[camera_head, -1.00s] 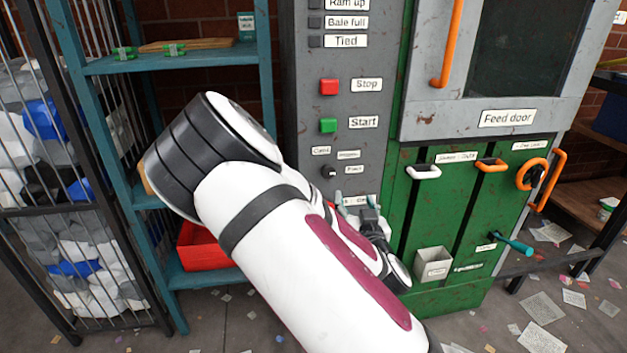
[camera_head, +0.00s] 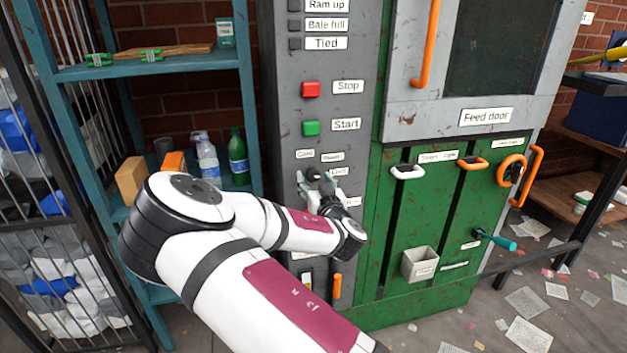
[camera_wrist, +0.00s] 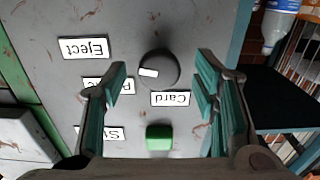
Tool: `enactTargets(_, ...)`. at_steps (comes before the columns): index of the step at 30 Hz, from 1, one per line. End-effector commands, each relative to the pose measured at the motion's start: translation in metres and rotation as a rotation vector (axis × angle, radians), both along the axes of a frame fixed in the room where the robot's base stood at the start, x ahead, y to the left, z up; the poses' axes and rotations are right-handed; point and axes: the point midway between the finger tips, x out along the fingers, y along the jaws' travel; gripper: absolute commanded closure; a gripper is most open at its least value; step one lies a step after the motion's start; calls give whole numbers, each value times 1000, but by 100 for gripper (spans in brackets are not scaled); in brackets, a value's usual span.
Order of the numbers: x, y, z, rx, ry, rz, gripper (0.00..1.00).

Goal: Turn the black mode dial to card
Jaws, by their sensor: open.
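The black mode dial (camera_wrist: 158,69) is a round knob on the grey panel in the wrist view, which shows the panel upside down. Its white pointer mark (camera_wrist: 148,73) faces left and slightly down, between the Eject label (camera_wrist: 84,47) and a partly hidden label starting with P (camera_wrist: 98,85). The Card label (camera_wrist: 171,98) sits below the dial, slightly right. My gripper (camera_wrist: 161,65) is open, its teal fingers on either side of the dial with gaps; contact is not visible. In the head view my gripper (camera_head: 319,183) is at the panel and largely covers the dial.
The green Start button (camera_wrist: 159,137) is close to the dial, and the red Stop button (camera_head: 311,90) is farther up the panel. A teal shelf (camera_head: 150,67) with bottles stands left. The green machine front with orange handles (camera_head: 511,171) is right of the panel.

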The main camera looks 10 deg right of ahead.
Motion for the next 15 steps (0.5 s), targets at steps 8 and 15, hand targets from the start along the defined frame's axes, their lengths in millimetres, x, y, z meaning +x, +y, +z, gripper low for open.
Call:
enactTargets(8,17,0,0,0,1,-1,45)
enactTargets(15,17,0,0,0,1,-1,48)
